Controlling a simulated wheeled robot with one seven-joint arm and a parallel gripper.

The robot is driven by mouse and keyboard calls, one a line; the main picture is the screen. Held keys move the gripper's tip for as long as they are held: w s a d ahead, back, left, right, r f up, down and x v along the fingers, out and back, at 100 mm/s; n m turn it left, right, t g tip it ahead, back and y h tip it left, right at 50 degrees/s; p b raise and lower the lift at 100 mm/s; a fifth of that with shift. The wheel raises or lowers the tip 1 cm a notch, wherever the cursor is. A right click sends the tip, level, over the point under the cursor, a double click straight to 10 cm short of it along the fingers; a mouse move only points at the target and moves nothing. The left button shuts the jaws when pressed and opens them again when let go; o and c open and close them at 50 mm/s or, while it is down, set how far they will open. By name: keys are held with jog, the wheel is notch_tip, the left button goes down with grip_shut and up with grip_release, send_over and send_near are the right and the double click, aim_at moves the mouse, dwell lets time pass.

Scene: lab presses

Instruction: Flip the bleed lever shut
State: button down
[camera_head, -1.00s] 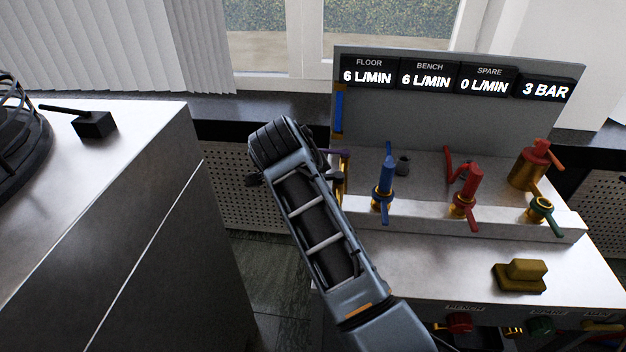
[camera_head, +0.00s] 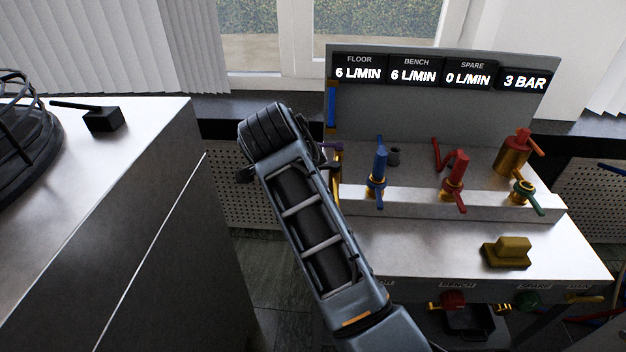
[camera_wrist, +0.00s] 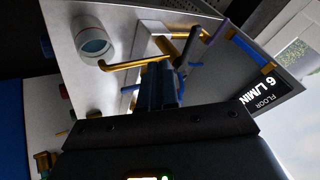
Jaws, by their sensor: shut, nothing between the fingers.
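No lever carries a readable bleed label. A purple lever (camera_head: 335,146) shows at the left end of the valve bench, partly hidden by my arm; purple also shows in the wrist view (camera_wrist: 215,33). In the wrist view, my gripper (camera_wrist: 160,75) is shut and empty, its fingertips close to a brass pipe (camera_wrist: 135,62) and a dark grey rod (camera_wrist: 188,46). Contact cannot be told. In the head view, my forearm hides the fingers. A blue lever valve (camera_head: 379,165), a red lever valve (camera_head: 455,172) and a green-handled valve (camera_head: 524,190) stand farther right.
A display panel (camera_head: 420,115) stands behind the valves, reading 6, 6 and 0 L/MIN and 3 BAR. A white cup (camera_wrist: 95,42) sits by the brass pipe. A brass block (camera_head: 507,252) lies on the bench front. A metal cabinet (camera_head: 130,200) stands left, beyond a floor gap.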

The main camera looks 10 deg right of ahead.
jog(key=shift+v, duration=2.8)
jog(key=shift+w+a, duration=0.1)
jog(key=shift+a, duration=0.05)
